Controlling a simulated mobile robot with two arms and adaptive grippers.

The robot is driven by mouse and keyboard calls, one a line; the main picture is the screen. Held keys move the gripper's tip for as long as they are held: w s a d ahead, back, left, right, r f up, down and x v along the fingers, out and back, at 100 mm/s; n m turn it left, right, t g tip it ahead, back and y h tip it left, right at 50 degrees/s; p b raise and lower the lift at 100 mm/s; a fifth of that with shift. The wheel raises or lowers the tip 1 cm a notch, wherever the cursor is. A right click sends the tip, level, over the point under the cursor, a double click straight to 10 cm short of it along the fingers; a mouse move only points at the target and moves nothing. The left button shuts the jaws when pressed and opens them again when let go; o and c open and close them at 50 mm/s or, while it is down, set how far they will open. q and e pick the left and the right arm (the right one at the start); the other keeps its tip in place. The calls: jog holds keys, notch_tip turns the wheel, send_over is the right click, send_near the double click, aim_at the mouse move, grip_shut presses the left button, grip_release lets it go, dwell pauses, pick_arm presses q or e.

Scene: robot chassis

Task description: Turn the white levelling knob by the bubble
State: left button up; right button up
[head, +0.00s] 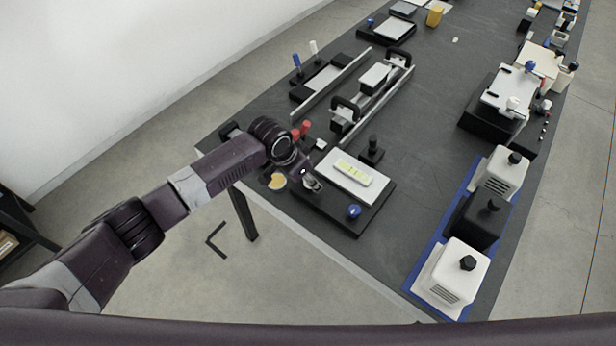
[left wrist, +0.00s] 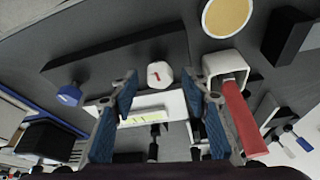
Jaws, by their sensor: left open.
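The white knob (left wrist: 160,76) with a red mark on top shows in the left wrist view, at the edge of a dark base (left wrist: 110,52). In the head view I cannot make it out clearly by my gripper. My left gripper (left wrist: 159,82) is open, its blue-padded fingers one on each side of the knob in the picture. I cannot tell whether they touch it. The yellow-green bubble vial (head: 353,173) lies on a white plate (head: 375,187) on that base; it also shows in the left wrist view (left wrist: 147,113). My right gripper is not in view.
A blue knob (head: 354,211) sits on the same base. A white holder with a red handle (left wrist: 240,112) stands close beside my left gripper. A yellow disc (head: 277,181) lies near the table edge. Black and white boxes stand on a blue mat (head: 420,276) to the right.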

pick_arm(q)
jog(key=c, duration=1.2)
jog(key=shift+o, duration=0.2)
jog(key=m+b, duration=0.2)
jog(key=shift+w+f+m+g+h, duration=0.1)
jog(key=shift+f+m+g+h, duration=0.05)
jog(key=shift+m+g+h, duration=0.2)
jog(key=m+g+b, duration=0.1)
jog(key=m+b, duration=0.2)
jog(key=b, duration=0.1)
jog(key=m+g+b, duration=0.2)
jog(key=m+b, duration=0.2)
jog(key=b, duration=0.1)
jog(key=m+g+b, duration=0.1)
jog(key=m+b, duration=0.3)
jog(key=shift+w+b, duration=0.3)
jog(key=shift+b, duration=0.1)
jog(key=shift+m+g+b, duration=0.45)
jog(key=shift+m+b, duration=0.65)
jog(key=shift+m, duration=0.05)
jog(key=shift+r, duration=0.2)
